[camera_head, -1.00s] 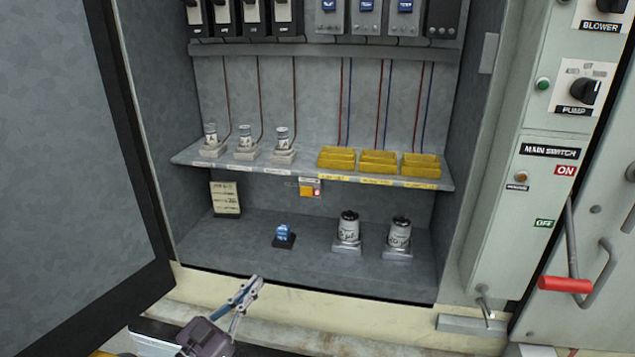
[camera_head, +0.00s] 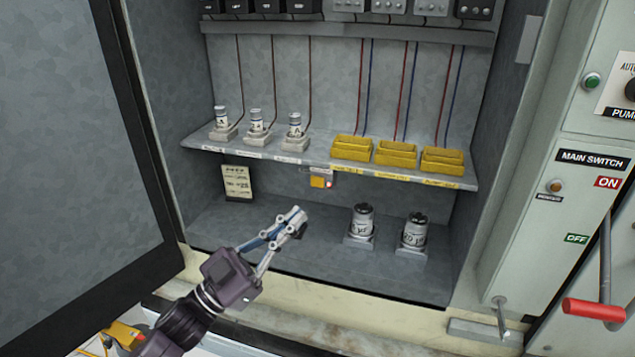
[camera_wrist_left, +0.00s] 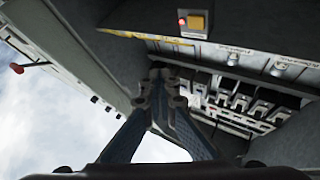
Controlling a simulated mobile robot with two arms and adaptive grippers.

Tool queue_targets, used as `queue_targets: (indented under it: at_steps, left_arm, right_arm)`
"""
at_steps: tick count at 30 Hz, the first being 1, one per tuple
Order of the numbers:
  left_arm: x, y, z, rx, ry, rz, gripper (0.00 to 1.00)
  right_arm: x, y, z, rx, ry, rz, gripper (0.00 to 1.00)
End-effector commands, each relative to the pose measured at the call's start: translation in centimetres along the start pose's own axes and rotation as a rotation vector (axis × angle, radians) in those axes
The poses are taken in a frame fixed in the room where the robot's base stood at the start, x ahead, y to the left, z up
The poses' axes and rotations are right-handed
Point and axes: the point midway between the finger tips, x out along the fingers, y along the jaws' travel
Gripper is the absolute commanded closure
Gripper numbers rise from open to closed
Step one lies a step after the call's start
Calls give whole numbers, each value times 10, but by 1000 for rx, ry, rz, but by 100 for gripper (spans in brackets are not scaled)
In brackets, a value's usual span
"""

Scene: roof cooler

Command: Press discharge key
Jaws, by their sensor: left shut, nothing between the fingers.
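A small yellow square key (camera_head: 317,181) with a red lamp beside it sits under the front edge of the cabinet's shelf. Its label is too small to read. The key also shows at the top of the left wrist view (camera_wrist_left: 197,20). My left gripper (camera_head: 298,221) is shut and empty at the cabinet's opening. In the head view its tips are below and slightly left of the key, apart from it. In the left wrist view the closed fingertips (camera_wrist_left: 163,82) are below and left of the key. My right gripper is not in view.
The shelf (camera_head: 260,152) carries three fuses and three yellow holders. Two grey cylindrical fuses (camera_head: 362,222) stand on the cabinet floor, right of my gripper. A card (camera_head: 238,183) leans at the back left. The open door (camera_head: 80,150) bounds the left; a switch panel stands right.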

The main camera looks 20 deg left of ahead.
Motion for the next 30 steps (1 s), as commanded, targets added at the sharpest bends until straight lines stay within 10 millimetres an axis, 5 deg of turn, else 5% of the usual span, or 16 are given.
queue_targets:
  at_steps: [18,30]
  left_arm:
    - [50,-37,38,0,1,-1,100]
    - [61,-44,44,-1,-1,-1,100]
  right_arm:
    - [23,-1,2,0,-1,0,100]
    - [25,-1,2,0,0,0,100]
